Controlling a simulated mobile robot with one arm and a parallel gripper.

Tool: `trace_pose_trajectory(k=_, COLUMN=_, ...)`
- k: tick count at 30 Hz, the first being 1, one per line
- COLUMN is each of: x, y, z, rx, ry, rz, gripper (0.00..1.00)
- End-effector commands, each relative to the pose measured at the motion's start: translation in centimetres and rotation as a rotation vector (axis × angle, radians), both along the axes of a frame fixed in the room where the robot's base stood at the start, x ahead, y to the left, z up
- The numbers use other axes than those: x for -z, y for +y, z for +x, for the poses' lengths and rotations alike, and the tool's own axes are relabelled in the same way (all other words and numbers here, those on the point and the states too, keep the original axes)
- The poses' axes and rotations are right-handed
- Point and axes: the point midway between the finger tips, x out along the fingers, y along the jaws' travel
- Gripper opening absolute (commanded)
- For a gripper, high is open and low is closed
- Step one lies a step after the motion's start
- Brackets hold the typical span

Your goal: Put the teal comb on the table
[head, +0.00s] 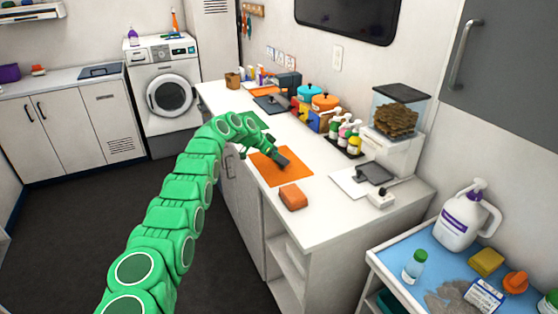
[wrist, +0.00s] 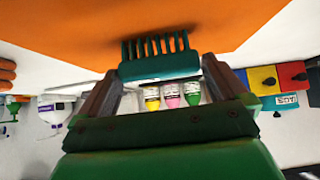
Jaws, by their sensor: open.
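The teal comb (wrist: 160,67) shows in the wrist view with its teeth toward the orange mat (wrist: 70,25). It lies between the two fingertips of my gripper (wrist: 160,72), which is open. I cannot tell whether either finger touches the comb. A dark shadow beside the teeth falls on the mat. In the head view my gripper (head: 282,160) is low over the right part of the orange mat (head: 275,176), on the white table (head: 325,205). The comb cannot be made out in the head view.
An orange-brown block (head: 293,197) lies near the table's front edge. Pump bottles (head: 348,137) and colourful canisters (head: 318,110) stand along the wall. A grey device on a white board (head: 365,178) is to the right. Some bare tabletop lies right of the block.

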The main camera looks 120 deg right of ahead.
Motion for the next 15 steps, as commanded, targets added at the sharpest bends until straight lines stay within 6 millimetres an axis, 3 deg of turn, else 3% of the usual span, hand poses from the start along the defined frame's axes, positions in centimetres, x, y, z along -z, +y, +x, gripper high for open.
trace_pose_trajectory(k=15, x=2.0, y=0.0, z=-1.8, rx=-0.002, ry=0.000, rz=0.001, gripper=1.00)
